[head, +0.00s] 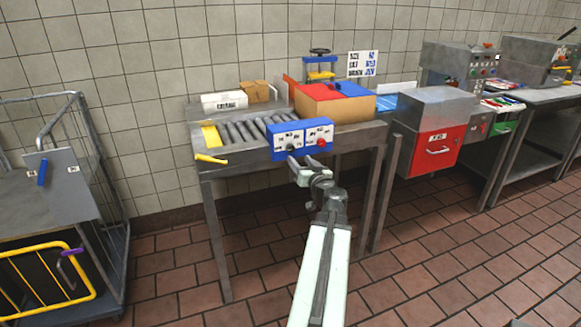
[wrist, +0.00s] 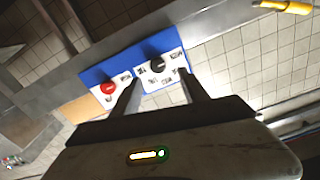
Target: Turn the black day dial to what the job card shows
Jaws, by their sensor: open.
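The black day dial (head: 290,148) is on a white plate at the left of the blue control panel (head: 276,156) on the steel table's front. In the wrist view the black dial (wrist: 157,66) lies ahead of my gripper (wrist: 159,80), between the lines of its two fingers. My gripper (head: 298,168) is open and empty, just in front of the panel; I cannot tell whether it touches the dial. Printed marks surround the dial, too small to read. The likely job card (head: 362,64), white with dark and blue lettering, hangs on the wall; its small text is unclear.
A red dial (head: 321,142) sits right beside the black one on the same panel. A yellow handle (head: 210,158) sticks out at the table's left front. A red box (head: 430,148) stands right of the table. The floor in front is clear.

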